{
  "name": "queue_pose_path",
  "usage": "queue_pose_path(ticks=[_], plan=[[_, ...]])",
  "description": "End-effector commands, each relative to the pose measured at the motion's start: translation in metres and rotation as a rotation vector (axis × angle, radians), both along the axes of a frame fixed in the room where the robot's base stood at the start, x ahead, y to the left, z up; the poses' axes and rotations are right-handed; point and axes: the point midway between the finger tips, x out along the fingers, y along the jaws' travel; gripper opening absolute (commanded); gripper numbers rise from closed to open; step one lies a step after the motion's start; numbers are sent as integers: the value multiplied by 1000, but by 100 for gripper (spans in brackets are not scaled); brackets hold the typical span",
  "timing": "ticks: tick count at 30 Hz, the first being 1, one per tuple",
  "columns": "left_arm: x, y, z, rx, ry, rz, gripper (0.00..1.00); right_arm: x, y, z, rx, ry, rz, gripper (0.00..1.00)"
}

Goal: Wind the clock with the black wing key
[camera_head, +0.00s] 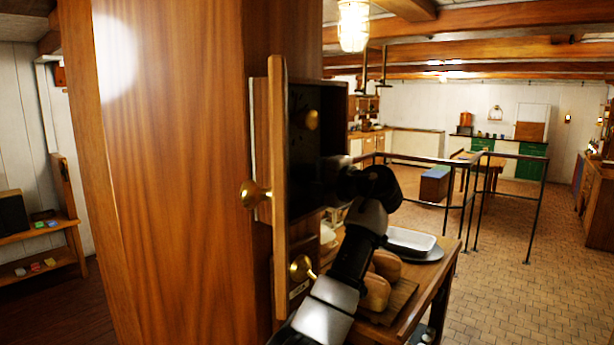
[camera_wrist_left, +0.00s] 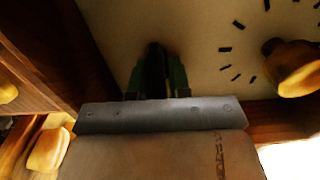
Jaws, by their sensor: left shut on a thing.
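The clock (camera_head: 302,150) is a dark wooden case on the side of a thick wooden pillar, seen edge-on with its front in shadow. In the left wrist view its pale face (camera_wrist_left: 205,35) shows black hour marks and a brass knob (camera_wrist_left: 292,68). My left gripper (camera_head: 338,180) reaches into the case front from the right. In the left wrist view its greenish fingers are shut on a narrow dark thing, seemingly the black wing key (camera_wrist_left: 155,68), held against or close before the face. Whether it sits in a winding hole is hidden. My right gripper is not in view.
A wooden panel (camera_head: 279,190) with a brass knob (camera_head: 257,194) stands beside the case, another brass knob (camera_head: 302,268) below. Under my left arm, a table (camera_head: 440,285) holds loaves (camera_head: 378,285) and a white tray (camera_head: 410,240). Railings (camera_head: 470,190) stand beyond; floor right is clear.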

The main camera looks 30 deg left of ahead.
Motion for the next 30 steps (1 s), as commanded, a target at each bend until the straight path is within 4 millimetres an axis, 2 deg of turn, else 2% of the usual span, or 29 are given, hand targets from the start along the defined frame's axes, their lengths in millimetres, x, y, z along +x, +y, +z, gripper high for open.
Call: queue_pose_path(ticks=[1,5,13,16,20,24,30], plan=[[0,0,0,0,2,-1,20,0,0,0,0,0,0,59],[0,0,0,0,1,0,38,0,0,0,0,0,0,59],[0,-1,-1,0,0,0,38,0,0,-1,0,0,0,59],[0,-8,-2,0,0,-2,38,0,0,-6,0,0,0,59],[-1,-28,-5,0,0,-3,38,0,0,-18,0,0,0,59],[-4,-58,-5,1,-2,-4,38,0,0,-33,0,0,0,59],[-6,-93,-3,0,0,-2,38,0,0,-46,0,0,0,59]])
